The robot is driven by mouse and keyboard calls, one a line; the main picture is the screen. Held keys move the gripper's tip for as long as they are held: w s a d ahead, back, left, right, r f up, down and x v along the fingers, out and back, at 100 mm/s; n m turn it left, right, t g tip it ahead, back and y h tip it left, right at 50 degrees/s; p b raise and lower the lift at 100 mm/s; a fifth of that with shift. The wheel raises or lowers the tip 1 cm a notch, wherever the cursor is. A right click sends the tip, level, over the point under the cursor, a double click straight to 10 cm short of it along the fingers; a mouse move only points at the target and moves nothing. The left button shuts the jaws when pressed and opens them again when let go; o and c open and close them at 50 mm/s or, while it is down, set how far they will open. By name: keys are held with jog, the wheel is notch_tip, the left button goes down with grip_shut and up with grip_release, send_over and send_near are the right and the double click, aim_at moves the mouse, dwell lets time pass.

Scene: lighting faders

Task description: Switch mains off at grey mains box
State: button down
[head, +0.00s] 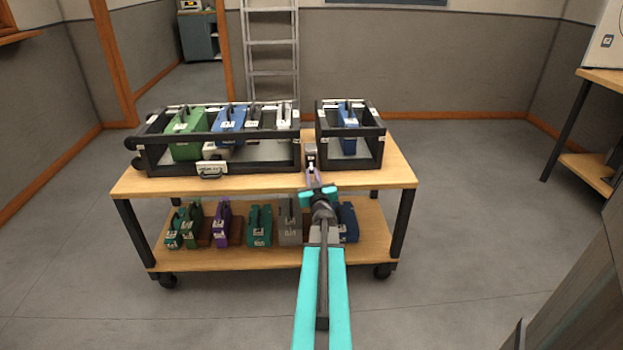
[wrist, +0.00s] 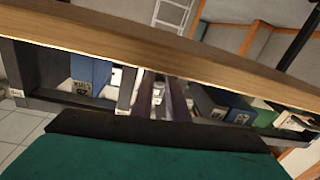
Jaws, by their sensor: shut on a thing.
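My gripper (head: 312,166) is at the front edge of the cart's top, near the gap between the two black trays. Its purple fingers (wrist: 160,95) also show in the wrist view. They are shut on a small grey thing with a pale label (head: 311,152); the fingers hide part of it, and I cannot tell exactly what it is. A pale grey box with a small dark label (head: 607,40) stands at the right edge, cut off by the frame. I cannot tell for sure whether it is the mains box. No mains switch can be made out.
The wooden cart (head: 150,182) carries a long black tray (head: 270,168) and a small black tray (head: 369,160). Several coloured cases stand in them and on the lower shelf (head: 200,258). A ladder (head: 271,45) leans behind. The floor right of the cart is clear.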

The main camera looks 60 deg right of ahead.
jog(key=shift+s+d+f+t+h+b, duration=0.15)
jog(key=shift+f+t+h+b, duration=0.2)
jog(key=shift+b, duration=1.7)
jog(key=shift+r, duration=0.1)
jog(key=c, duration=1.8)
grip_release()
